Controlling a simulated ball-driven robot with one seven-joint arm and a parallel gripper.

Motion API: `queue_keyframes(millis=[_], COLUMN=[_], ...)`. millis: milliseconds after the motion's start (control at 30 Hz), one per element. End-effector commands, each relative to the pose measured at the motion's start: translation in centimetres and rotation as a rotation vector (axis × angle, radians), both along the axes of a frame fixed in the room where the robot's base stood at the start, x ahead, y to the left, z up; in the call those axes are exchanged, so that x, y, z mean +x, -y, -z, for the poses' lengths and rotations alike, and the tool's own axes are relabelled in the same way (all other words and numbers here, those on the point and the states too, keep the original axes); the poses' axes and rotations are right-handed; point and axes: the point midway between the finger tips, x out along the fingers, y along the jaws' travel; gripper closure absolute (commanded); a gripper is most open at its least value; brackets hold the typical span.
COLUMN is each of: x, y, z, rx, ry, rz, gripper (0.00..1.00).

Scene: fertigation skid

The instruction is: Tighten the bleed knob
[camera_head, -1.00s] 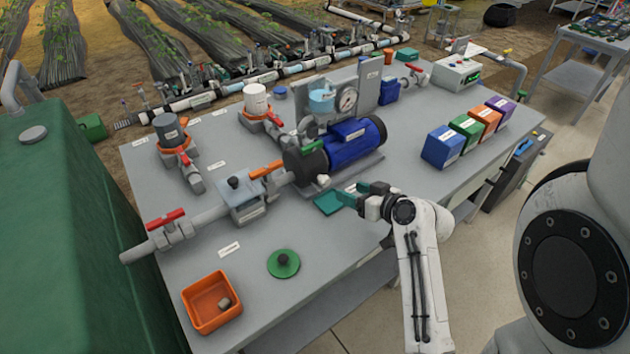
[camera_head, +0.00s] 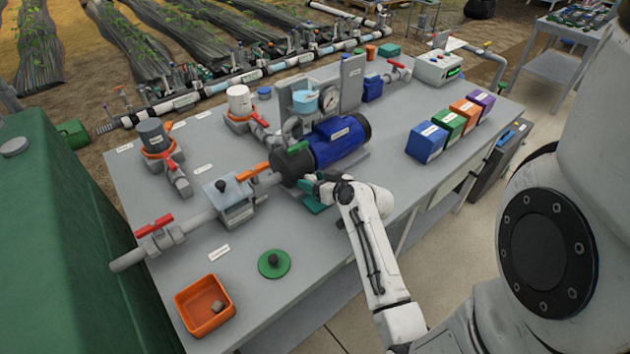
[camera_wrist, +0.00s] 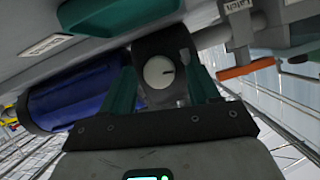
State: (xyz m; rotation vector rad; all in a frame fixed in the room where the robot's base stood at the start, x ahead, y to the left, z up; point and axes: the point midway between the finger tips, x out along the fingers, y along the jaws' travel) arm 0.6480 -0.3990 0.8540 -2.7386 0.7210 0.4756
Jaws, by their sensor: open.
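The bleed knob (camera_wrist: 159,72) shows in the wrist view as a small white round knob with a dark pointer line, on a dark pump casing (camera_wrist: 166,44). My gripper (camera_wrist: 161,88) is open, with one teal finger on each side of the knob. I cannot tell whether the fingers touch it. In the head view my gripper (camera_head: 309,186) is at the front of the pump (camera_head: 290,168), just below its dark round end, and the knob is hidden there. The blue motor (camera_head: 340,142) extends to the right of the casing.
A green lever (camera_head: 297,147) and an orange handle (camera_head: 254,170) are close to the pump. A filter box (camera_head: 229,203) is to its left. An orange bin (camera_head: 204,328) and a green lid (camera_head: 274,264) lie nearer. Coloured boxes (camera_head: 427,142) stand right. The table front between is clear.

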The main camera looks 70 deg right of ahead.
Motion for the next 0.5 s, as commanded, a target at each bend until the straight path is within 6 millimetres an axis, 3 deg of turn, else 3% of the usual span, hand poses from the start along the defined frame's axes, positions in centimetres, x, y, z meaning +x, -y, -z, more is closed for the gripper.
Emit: queue_keyframes(millis=[100, 500], x=[-0.02, -0.04], y=[0.0, -0.01], z=[-0.01, 0.0], rx=[0.0, 0.001], ry=[0.0, 0.0], rz=[0.0, 0.0], gripper=[0.41, 0.8])
